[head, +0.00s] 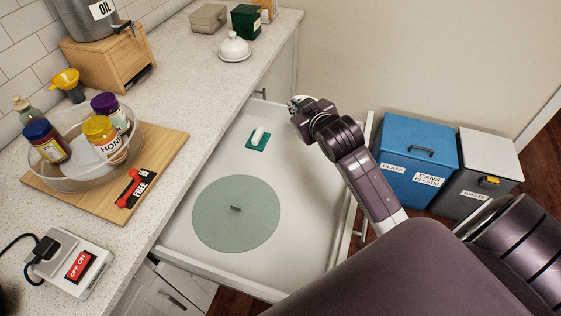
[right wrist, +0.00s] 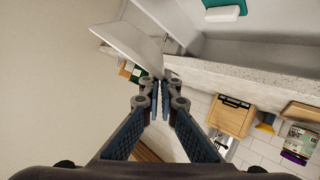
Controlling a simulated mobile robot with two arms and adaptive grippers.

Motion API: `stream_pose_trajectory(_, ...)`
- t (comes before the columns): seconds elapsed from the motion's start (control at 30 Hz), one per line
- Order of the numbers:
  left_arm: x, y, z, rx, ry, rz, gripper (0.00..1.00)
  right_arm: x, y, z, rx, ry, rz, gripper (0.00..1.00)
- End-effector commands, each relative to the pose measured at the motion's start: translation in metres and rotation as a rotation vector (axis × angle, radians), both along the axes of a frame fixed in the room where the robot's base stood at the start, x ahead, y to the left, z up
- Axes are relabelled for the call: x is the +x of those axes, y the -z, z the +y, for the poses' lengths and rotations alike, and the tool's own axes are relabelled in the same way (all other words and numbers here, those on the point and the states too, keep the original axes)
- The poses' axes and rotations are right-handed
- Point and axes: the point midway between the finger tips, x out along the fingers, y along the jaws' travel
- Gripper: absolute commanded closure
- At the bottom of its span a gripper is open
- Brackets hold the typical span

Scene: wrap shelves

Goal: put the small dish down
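The small dish (right wrist: 130,45) is a pale, shallow piece seen tilted, almost edge-on, in the right wrist view. My right gripper (right wrist: 162,92) has its fingertips close together at the dish's rim and holds it there. In the head view my right gripper (head: 297,104) is over the far right part of the open drawer (head: 205,151); the dish is mostly hidden there. A round green mat (head: 236,227) lies in the drawer's near part, bare but for a small dark mark. My left gripper is out of view.
The counter at left bears a glass bowl (head: 68,178) of jars and a covered white dish (head: 234,48). Blue (head: 398,190) and grey bins stand right of the drawer.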

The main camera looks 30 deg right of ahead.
Motion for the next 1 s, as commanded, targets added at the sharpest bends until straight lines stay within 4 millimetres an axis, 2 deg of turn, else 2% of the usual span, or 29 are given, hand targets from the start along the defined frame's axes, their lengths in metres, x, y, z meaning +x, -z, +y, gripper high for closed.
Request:
stream_pose_trajectory(0.03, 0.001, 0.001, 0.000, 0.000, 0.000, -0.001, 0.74, -0.001, 0.018, 0.000, 0.002, 0.001, 0.008, 1.00)
stream_pose_trajectory(0.1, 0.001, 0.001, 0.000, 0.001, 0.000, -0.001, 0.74, -0.001, 0.037, 0.000, 0.002, 0.001, 0.007, 1.00)
stream_pose_trajectory(0.3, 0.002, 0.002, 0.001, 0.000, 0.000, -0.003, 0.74, -0.001, 0.089, 0.000, 0.000, -0.001, 0.005, 1.00)
stream_pose_trajectory(0.4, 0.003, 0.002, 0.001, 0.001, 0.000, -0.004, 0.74, -0.001, 0.107, 0.001, 0.001, -0.001, 0.003, 1.00)
stream_pose_trajectory(0.63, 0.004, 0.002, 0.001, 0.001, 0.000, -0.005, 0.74, 0.000, 0.128, 0.000, 0.000, -0.001, 0.001, 1.00)
stream_pose_trajectory(0.83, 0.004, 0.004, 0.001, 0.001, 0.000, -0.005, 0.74, -0.001, 0.158, 0.000, 0.000, -0.001, 0.002, 1.00)
stream_pose_trajectory(1.0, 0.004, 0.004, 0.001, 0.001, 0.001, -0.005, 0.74, 0.000, 0.165, 0.000, -0.001, -0.002, 0.000, 1.00)
